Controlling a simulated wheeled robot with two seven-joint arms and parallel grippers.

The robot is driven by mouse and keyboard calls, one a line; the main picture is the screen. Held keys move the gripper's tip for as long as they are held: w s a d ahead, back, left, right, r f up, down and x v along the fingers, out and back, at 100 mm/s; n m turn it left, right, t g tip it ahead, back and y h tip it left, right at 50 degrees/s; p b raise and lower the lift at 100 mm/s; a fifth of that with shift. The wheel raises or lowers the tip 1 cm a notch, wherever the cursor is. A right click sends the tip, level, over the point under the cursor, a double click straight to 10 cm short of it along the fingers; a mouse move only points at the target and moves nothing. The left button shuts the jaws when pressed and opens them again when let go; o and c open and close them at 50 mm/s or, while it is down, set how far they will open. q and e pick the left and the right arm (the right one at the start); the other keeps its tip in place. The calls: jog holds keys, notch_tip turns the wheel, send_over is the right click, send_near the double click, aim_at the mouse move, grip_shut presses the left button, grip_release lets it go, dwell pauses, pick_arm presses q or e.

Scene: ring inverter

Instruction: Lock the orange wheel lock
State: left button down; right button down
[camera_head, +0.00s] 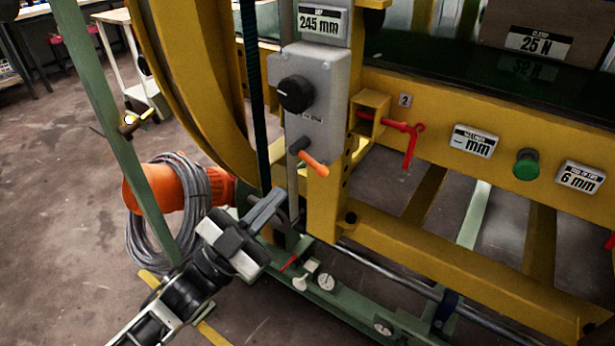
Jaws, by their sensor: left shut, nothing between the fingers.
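The orange wheel lock (314,164) is a short lever with an orange grip and a dark hub, low on a grey control box (318,100). Its grip points down and to the right. My left gripper (270,207) comes in from the lower left. Its fingers are shut and empty, below and to the left of the lever and apart from it. My right gripper is not in view.
A black knob (295,94) sits above the lever. A red handle (408,136) and a green button (527,165) lie to the right on the yellow frame. A green post (112,120) and coiled grey cable (143,240) stand left of my gripper.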

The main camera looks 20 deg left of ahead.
pick_arm(q)
jog(key=p+x, duration=0.1)
jog(key=x, duration=0.9)
jog(key=f, duration=0.1)
jog(key=w+f, duration=0.1)
jog(key=a+f, duration=0.1)
jog(key=shift+w+a+f+b, duration=0.1)
jog(key=shift+w+f+b, duration=0.05)
jog(key=shift+f+b, duration=0.2)
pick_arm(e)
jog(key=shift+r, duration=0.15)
pick_arm(q)
jog(key=shift+a, duration=0.1)
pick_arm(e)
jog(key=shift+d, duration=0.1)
pick_arm(q)
jog(key=shift+f+m, duration=0.15)
jog(key=shift+m, duration=0.45)
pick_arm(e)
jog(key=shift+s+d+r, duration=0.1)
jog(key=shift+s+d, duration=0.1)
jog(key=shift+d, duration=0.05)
